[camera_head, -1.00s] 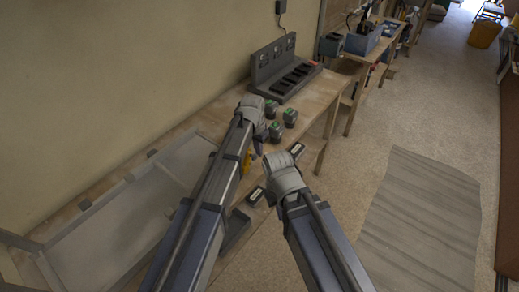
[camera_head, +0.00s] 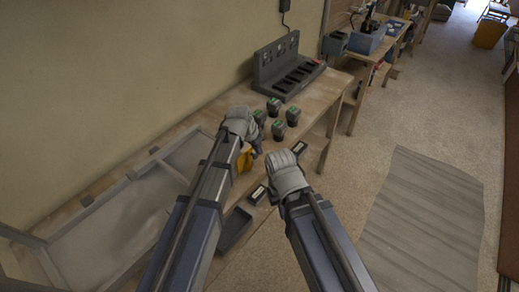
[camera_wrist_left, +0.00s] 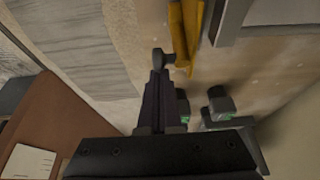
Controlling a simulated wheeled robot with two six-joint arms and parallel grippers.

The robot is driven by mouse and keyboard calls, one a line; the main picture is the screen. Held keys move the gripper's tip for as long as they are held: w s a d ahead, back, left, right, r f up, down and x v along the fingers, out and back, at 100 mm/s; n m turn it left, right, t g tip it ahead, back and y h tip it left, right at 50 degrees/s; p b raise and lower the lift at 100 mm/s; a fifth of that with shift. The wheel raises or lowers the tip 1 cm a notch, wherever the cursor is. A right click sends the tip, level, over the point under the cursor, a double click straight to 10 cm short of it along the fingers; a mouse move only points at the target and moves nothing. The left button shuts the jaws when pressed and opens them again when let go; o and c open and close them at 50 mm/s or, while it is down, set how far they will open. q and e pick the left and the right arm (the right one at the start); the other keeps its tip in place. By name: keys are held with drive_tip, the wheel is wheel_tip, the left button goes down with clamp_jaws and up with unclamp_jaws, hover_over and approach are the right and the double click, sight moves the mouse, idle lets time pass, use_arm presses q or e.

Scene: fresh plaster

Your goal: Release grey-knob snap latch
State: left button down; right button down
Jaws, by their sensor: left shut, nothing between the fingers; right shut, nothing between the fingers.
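I cannot make out a snap latch for sure. In the left wrist view a small rounded grey piece (camera_wrist_left: 162,59) shows at the tip of my dark left fingers; I cannot tell whether it is the latch knob or part of the gripper. My left gripper (camera_head: 257,148) is shut and empty above the bench, beside a yellow item (camera_head: 246,160). That yellow item also shows in the left wrist view (camera_wrist_left: 184,32), just beyond the fingers. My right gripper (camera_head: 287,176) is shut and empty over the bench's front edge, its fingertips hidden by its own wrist.
A grey-framed panel (camera_head: 150,165) lies on the bench at left. Several green-topped batteries (camera_head: 279,130) stand ahead of my grippers, with a dark charger (camera_head: 290,68) behind. A dark tray (camera_head: 235,229) lies near the front edge. Open floor (camera_head: 365,160) lies to the right.

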sight(254, 157)
use_arm(q)
drive_tip(key=shift+s+a+f+t+h+b, duration=0.1)
drive_tip(key=shift+s+a+t+h+b, duration=0.2)
drive_tip(key=shift+s, duration=0.15)
drive_tip(key=shift+s+a+t+h+b, duration=0.2)
drive_tip(key=shift+s+t+b, duration=0.1)
drive_tip(key=shift+s, duration=0.15)
drive_tip(key=shift+s+a+t+h+b, duration=0.4)
drive_tip(key=shift+s+t+b, duration=0.1)
drive_tip(key=shift+t+b, duration=0.25)
drive_tip(key=shift+s+a+r, duration=0.1)
drive_tip(key=shift+a+r, duration=0.05)
drive_tip(key=shift+r, duration=0.05)
drive_tip(key=shift+s+a+r, duration=0.1)
drive_tip(key=shift+s+a, duration=0.15)
drive_tip(key=shift+s, duration=0.05)
drive_tip(key=shift+s+a, duration=0.3)
drive_tip(key=shift+s, duration=0.1)
drive_tip(key=shift+s+f, duration=0.15)
drive_tip(key=shift+f, duration=0.05)
